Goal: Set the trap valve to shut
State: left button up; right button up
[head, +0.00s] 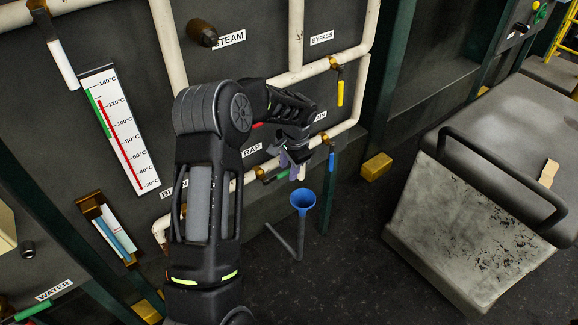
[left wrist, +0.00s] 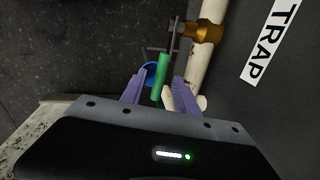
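The trap valve has a brass body (left wrist: 205,32) on a pale pipe and a green lever (left wrist: 160,78). In the left wrist view the lever runs roughly along the pipe. The TRAP label (left wrist: 270,40) is beside it. In the head view the green lever (head: 282,175) shows just below my left gripper (head: 290,165), and my arm hides part of the label. My left gripper is open; its purple fingers (left wrist: 157,84) show on either side of the lever's end, with gaps. I cannot tell how deep the lever sits between them. My right gripper is not in view.
A blue funnel (head: 302,199) stands just below the valve. A blue-handled valve (head: 331,160) is to the right and a yellow-handled one (head: 340,92) above. A grey machine or cart with a black rail (head: 500,175) stands at the right. Floor (head: 345,255) lies clear between.

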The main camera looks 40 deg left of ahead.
pick_arm(q)
jog(key=shift+c, duration=0.4)
grip_shut()
dwell(0.9)
